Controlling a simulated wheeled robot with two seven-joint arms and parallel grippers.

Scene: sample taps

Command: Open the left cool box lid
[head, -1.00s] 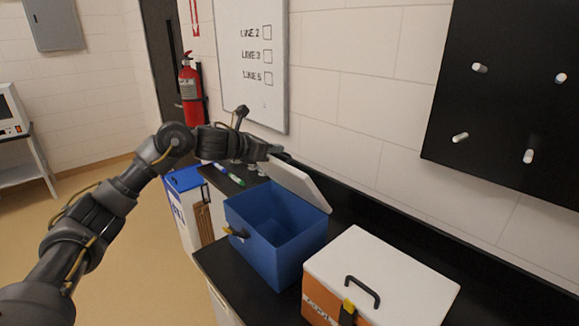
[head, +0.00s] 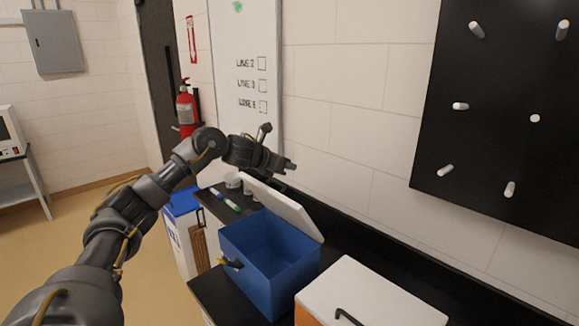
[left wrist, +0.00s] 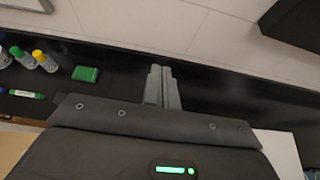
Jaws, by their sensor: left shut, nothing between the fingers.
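The left cool box (head: 262,272) is blue and stands on the black counter. Its white lid (head: 284,207) is raised and leans back toward the wall, and the box interior shows open and looks empty. A yellow and black latch (head: 231,263) hangs on its front left side. My left gripper (head: 291,166) is shut and empty, above and behind the raised lid, apart from it. In the left wrist view its closed fingers (left wrist: 161,85) point over the black counter, with part of the white lid (left wrist: 282,150) at lower right. My right gripper is not in view.
An orange cool box with a closed white lid (head: 372,295) stands to the right. Markers (head: 224,200) and small bottles (left wrist: 44,61) lie and stand left of the blue box, with a green block (left wrist: 86,74). The wall and pegboard (head: 500,110) rise behind.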

